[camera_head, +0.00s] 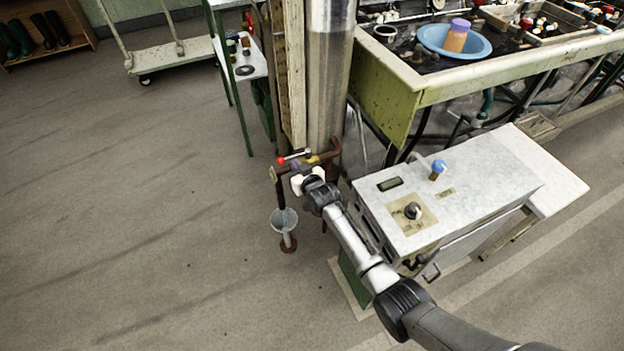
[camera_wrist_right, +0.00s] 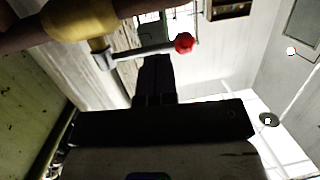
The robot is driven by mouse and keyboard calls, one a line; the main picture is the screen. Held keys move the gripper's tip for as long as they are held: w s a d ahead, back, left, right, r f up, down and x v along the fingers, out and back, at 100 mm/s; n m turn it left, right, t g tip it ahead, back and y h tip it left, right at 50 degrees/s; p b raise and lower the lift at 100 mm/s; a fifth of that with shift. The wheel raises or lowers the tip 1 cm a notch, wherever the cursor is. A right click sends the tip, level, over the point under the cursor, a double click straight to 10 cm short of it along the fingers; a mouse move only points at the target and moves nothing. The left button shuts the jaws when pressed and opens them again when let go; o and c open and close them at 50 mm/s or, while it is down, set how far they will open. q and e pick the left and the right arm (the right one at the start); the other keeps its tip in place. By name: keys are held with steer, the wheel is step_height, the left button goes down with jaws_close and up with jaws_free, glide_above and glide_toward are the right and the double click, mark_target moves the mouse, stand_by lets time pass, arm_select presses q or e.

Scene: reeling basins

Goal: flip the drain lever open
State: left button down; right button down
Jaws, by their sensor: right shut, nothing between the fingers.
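The drain lever (camera_head: 292,157) is a thin metal arm with a red ball at its end, on a brass valve body (camera_head: 311,159) on a brown pipe (camera_head: 326,157). In the right wrist view the lever (camera_wrist_right: 140,52) runs sideways from the brass body (camera_wrist_right: 80,18) to the red ball (camera_wrist_right: 184,42). My right gripper (camera_head: 296,167) is shut and empty, close beside the lever. Its dark fingers (camera_wrist_right: 155,70) end by the lever's shaft in the wrist view; I cannot tell whether they touch it. My left gripper is not in view.
A grey funnel (camera_head: 284,220) stands below the pipe outlet. A steel column (camera_head: 329,80) rises behind the valve. A basin table (camera_head: 385,95) stands behind the cabinet. The floor at left is clear.

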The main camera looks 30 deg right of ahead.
steer(key=s+r+p, duration=0.2)
steer(key=s+p, duration=0.4)
steer(key=s, duration=0.5)
steer(key=shift+s+a+r, duration=0.2)
steer(key=shift+a+r, duration=0.05)
steer(key=shift+a, duration=0.15)
steer(key=shift+f, duration=0.1)
